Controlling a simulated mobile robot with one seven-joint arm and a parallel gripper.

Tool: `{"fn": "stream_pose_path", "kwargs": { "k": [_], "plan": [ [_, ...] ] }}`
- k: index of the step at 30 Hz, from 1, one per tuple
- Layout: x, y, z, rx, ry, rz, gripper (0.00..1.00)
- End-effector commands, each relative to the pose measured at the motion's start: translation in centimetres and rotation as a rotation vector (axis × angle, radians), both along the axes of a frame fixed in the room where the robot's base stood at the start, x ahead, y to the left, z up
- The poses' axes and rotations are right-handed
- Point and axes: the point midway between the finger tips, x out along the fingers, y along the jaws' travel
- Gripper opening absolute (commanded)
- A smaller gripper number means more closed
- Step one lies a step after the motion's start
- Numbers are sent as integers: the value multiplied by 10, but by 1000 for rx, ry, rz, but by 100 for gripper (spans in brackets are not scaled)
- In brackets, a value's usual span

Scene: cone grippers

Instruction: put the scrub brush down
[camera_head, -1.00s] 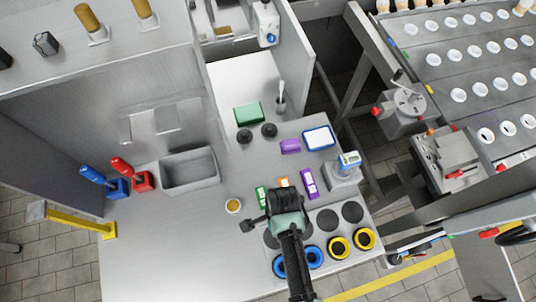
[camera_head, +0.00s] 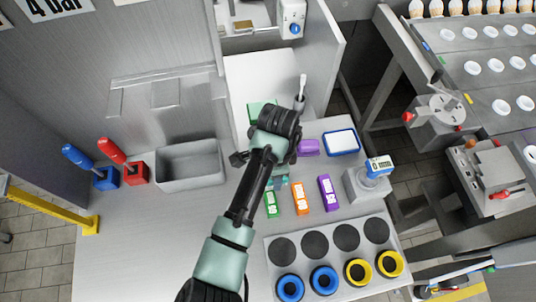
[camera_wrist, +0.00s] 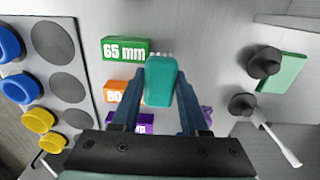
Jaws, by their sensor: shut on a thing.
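The scrub brush (camera_wrist: 162,82) is a teal block with pale bristles along one end. In the wrist view it sits between the fingers of my gripper (camera_wrist: 160,97), which is shut on it. In the head view my gripper (camera_head: 278,165) is over the middle of the steel worktop (camera_head: 150,250), and a teal part of the brush (camera_head: 277,183) shows beside the green label block. The brush appears held above the worktop; its exact height is unclear. The arm covers part of the scene behind it.
Green (camera_head: 272,204), orange (camera_head: 301,198) and purple (camera_head: 326,192) label blocks stand close by. A grey tray (camera_head: 190,164) lies left, a blue-rimmed tray (camera_head: 341,142) right. The front left worktop looks clear.

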Motion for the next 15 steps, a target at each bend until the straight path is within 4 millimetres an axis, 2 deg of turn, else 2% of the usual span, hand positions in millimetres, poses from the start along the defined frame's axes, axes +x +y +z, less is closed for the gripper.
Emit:
{"fn": "stream_pose_path", "kwargs": {
  "k": [2, 6, 15],
  "plan": [
    [16, 3, -8, 4, -4, -2, 0],
    [41, 7, -7, 3, -5, -2, 0],
    [81, 16, -5, 2, -2, 0, 0]
  ]
}}
